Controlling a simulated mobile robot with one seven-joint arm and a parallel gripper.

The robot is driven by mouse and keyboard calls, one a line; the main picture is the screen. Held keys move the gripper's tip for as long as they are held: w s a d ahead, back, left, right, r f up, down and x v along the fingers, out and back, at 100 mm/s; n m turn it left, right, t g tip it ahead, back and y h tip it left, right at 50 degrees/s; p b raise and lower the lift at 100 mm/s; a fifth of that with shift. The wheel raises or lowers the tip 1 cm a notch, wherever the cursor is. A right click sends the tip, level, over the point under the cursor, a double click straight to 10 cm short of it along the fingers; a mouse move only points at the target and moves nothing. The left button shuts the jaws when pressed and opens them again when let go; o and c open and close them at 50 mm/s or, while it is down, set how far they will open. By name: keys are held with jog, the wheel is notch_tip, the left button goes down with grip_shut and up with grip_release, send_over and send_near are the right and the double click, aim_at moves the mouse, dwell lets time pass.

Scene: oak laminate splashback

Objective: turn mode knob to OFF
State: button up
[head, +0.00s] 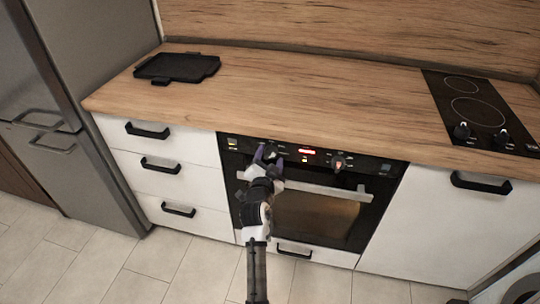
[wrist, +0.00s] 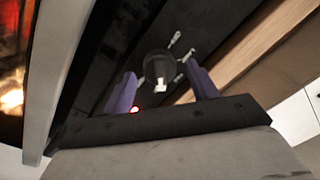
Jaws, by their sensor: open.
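The oven's black control panel (head: 375,165) carries a knob at the left, where my gripper is, and another knob (head: 339,161) right of the red display. Their labels are too small to read, so I cannot tell which is the mode knob. My gripper (head: 267,152) is open in front of the left knob and largely hides it in the head view. In the wrist view a round dark knob (wrist: 152,68) with a pale pointer mark shows between and beyond the two purple fingers (wrist: 160,92). The fingers do not visibly grip it.
The oven handle (head: 340,192) runs across just below the panel, close to my gripper. The wooden worktop (head: 300,95) overhangs above. A black tray (head: 178,67) lies on it at left, and a hob (head: 480,110) with two knobs is at right. The oven window glows.

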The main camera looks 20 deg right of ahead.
jog(key=shift+w+d, duration=0.1)
jog(key=shift+w, duration=0.1)
jog(key=c, duration=1)
